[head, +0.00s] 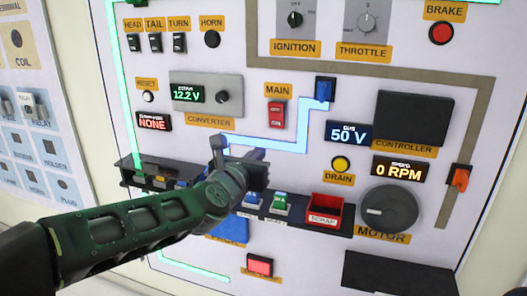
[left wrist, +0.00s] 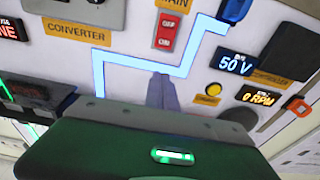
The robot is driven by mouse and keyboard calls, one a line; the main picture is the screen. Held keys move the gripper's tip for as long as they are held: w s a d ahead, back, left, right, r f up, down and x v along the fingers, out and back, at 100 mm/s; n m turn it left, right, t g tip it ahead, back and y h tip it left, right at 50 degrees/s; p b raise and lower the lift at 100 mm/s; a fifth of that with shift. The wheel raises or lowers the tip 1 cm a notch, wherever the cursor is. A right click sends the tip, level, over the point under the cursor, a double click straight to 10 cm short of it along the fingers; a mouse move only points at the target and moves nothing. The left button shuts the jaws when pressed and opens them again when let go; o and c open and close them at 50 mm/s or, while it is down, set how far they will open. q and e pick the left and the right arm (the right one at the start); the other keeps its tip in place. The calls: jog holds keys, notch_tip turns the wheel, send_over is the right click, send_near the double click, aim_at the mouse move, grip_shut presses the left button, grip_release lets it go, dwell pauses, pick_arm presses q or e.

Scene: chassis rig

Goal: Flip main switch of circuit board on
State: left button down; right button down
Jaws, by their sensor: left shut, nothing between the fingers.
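The main switch (head: 276,114) is a red rocker under the orange MAIN label (head: 278,90) on the white circuit board (head: 235,60). In the left wrist view the switch (left wrist: 166,31) shows near the top, with white markings on its upper and lower halves; which half is pressed in is hard to tell. My left gripper (head: 258,153) is shut and empty, below and slightly left of the switch. In the left wrist view its closed fingertips (left wrist: 162,82) lie below the switch, over the lit blue line. I cannot tell whether they touch the board. My right gripper is out of view.
A blue connector (head: 325,89) sits right of the switch, at the end of the lit blue line (head: 300,145). The display (head: 349,133) reads 50 V, and another (head: 404,169) reads 0 RPM. A dark tray ledge with a red scrap bin (head: 325,212) juts out below.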

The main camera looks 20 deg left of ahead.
pick_arm(q)
jog(key=shift+s+a+f, duration=0.1)
jog(key=shift+s+f, duration=0.15)
jog(key=shift+s, duration=0.7)
jog(key=s+d+f+m+g+h+p, duration=0.1)
jog(key=s+d+f+m+g, duration=0.1)
jog(key=f+m, duration=0.75)
jog(key=s+d+f+m+g+p, duration=0.1)
jog(key=s+d+f+m+g, duration=0.15)
jog(key=f+m, duration=0.75)
jog(key=s+d+f+m+g+h+p, duration=0.1)
jog(key=d+f+m+g+p, duration=0.15)
jog(key=f+m, duration=0.75)
jog(key=s+d+f+m+g+p, duration=0.1)
jog(key=s+f+g, duration=0.2)
jog(key=s+f, duration=0.3)
jog(key=s+d+f+m+g+p, duration=0.1)
jog(key=s+f+g+p, duration=0.1)
jog(key=s+f, duration=0.5)
jog(key=s+d+f+m+g+h+p, duration=0.1)
jog(key=s+f+g, duration=0.3)
jog(key=s, duration=0.9)
notch_tip(320, 180, down, 3)
jog(key=shift+s+d+f+m, duration=0.2)
jog(key=shift+d+m, duration=0.25)
jog(key=shift+d, duration=0.15)
